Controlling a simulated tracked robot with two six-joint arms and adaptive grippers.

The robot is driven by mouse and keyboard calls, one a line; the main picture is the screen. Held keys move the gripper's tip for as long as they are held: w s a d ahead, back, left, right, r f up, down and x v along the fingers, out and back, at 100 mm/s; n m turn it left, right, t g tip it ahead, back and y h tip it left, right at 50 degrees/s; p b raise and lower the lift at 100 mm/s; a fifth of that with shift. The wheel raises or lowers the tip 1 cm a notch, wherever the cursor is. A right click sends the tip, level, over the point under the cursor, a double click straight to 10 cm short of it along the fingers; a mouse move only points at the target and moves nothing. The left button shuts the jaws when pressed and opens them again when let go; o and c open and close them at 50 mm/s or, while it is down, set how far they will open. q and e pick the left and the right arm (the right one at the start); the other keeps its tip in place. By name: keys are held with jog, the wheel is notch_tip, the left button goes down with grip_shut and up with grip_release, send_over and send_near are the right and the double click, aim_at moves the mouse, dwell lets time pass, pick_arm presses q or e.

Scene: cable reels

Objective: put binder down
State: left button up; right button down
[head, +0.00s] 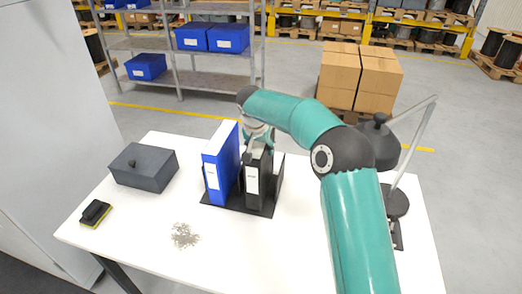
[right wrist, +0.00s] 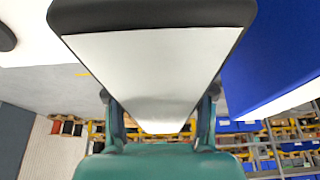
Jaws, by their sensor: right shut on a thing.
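A black binder (head: 252,184) with a white label stands upright in a black holder (head: 222,203) on the white table. My right gripper (head: 258,140) is shut on the top of this binder. In the right wrist view the black binder (right wrist: 150,75) sits between the two fingers (right wrist: 158,115), its white inner side showing. A blue binder (head: 219,165) with a white label stands to its left in the holder; it also shows at the right of the wrist view (right wrist: 275,55). The binder's underside is hidden, so I cannot tell whether it touches the holder base. My left gripper is not in view.
A dark grey box (head: 143,167) with a knob, a black and yellow-green brush (head: 95,213) and a pile of small metal pieces (head: 184,235) are on the table's left. A dark lamp (head: 396,203) stands at the right. The table's front middle is clear.

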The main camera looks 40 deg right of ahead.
jog(key=shift+f, duration=0.55)
jog(key=shift+c, duration=2)
grip_release()
jog(key=shift+f, duration=0.1)
jog(key=v, duration=1.2)
jog(key=shift+b, duration=0.4)
